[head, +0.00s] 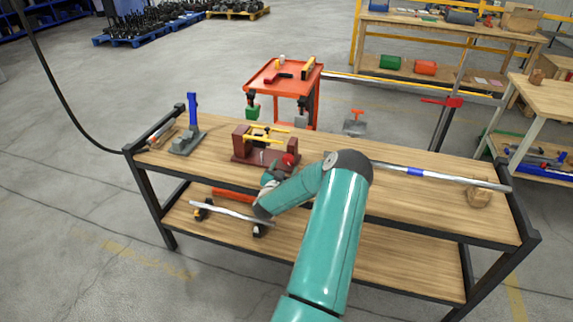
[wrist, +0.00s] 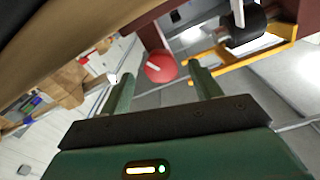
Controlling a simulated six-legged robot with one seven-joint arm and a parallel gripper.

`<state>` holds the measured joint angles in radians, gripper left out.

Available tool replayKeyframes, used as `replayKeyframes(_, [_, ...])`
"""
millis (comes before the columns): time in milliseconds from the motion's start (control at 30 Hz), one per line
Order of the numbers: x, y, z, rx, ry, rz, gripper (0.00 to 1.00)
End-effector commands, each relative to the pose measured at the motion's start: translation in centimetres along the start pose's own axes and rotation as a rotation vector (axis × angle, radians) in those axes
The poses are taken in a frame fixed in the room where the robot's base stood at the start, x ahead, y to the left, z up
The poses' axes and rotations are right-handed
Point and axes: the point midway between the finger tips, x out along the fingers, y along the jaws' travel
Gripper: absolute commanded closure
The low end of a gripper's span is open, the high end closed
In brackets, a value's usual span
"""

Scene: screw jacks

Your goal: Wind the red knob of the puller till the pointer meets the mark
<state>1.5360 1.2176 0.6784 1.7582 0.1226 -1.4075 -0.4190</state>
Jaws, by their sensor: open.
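The puller (head: 240,143) is a dark red-brown frame with yellow bars, standing on the workbench's top. Its red knob (head: 288,159) faces my arm; in the wrist view the red knob (wrist: 160,68) appears between my two green fingertips. My gripper (wrist: 163,74) is open, with a gap on both sides of the knob and no visible contact. In the wrist view a yellow bar (wrist: 212,62) and a black cylinder with a white strip (wrist: 246,25) show at upper right. I cannot make out the pointer or mark clearly.
On the workbench (head: 425,205), a grey-and-blue tool (head: 188,139) stands left and a long metal bar (head: 425,173) lies right. A red cart (head: 284,76) is behind. The lower shelf holds a metal bar with black supports (head: 225,210).

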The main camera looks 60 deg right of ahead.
Motion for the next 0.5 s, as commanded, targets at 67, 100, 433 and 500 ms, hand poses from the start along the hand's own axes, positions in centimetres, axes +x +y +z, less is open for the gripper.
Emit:
replayKeyframes(67, [1.3,0.1,0.0,0.003,0.001,0.004,0.37])
replayKeyframes(100, [1.8,0.1,0.0,0.002,0.000,0.003,0.37])
replayKeyframes(433, [3.2,0.0,0.0,0.000,-0.001,-0.001,0.37])
replayKeyframes(500, [3.2,0.0,0.0,0.000,-0.001,-0.001,0.37])
